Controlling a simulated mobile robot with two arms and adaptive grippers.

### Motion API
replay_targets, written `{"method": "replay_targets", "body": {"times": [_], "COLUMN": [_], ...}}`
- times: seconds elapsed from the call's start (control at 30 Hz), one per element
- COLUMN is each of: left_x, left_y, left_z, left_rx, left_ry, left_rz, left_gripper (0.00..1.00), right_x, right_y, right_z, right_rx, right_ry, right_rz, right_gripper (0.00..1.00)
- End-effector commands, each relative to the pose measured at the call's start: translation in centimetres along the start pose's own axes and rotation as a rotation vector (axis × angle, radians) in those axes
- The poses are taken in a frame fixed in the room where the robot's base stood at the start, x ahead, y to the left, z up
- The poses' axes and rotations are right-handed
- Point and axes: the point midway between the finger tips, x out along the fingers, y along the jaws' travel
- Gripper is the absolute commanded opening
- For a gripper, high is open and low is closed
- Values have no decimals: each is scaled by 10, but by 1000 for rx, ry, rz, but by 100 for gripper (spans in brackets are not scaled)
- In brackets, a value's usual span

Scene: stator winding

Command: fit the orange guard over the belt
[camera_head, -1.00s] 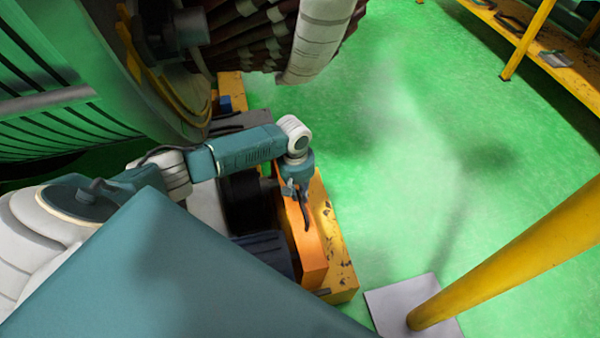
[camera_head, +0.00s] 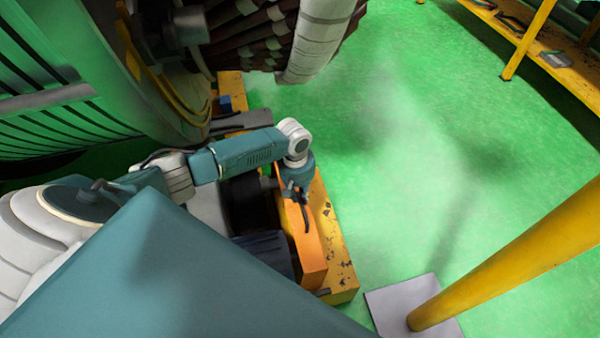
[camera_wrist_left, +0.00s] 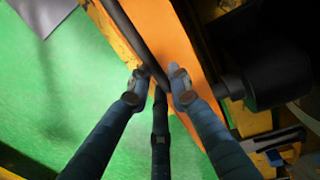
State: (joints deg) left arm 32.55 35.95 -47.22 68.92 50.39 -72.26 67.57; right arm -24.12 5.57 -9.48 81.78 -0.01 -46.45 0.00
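The orange guard (camera_head: 311,262) stands upright along the inner side of a yellow base in the head view. A dark bar, seemingly its handle, runs along it. My left gripper (camera_head: 296,195) points down at the guard's upper part. In the left wrist view, the fingertips of the left gripper (camera_wrist_left: 158,80) lie on both sides of the dark bar (camera_wrist_left: 133,38) and appear closed on it, against the orange face of the guard (camera_wrist_left: 172,45). I cannot make out the belt; the guard and my arm cover that area. My right gripper is not in view.
A dark motor (camera_wrist_left: 265,65) sits close beside the guard. The worn yellow base (camera_head: 341,270) lies under it. A large green stator housing (camera_head: 60,60) with windings fills the upper left. A yellow post (camera_head: 500,270) stands at lower right. The green floor (camera_head: 410,150) is clear.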

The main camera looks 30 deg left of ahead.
Motion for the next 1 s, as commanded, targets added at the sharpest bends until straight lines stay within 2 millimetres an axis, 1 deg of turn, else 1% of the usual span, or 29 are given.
{"method": "replay_targets", "body": {"times": [0.03,0.07,0.1,0.4,0.53,0.67,0.9,1.0], "left_x": [-2,-2,-1,2,-2,-17,-56,-68], "left_y": [1,1,1,-2,-1,0,0,1], "left_z": [-1,-1,-1,1,1,0,-1,0], "left_rx": [0,0,0,1,1,2,1,1], "left_ry": [2,2,1,-2,-1,0,2,0], "left_rz": [3,3,2,-3,-1,1,2,2], "left_gripper": [31,37,39,39,39,39,39,39], "right_x": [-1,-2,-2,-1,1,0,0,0], "right_y": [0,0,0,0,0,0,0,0], "right_z": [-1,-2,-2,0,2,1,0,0], "right_rx": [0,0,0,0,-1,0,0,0], "right_ry": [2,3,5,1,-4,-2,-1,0], "right_rz": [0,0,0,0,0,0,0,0], "right_gripper": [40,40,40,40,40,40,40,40]}}
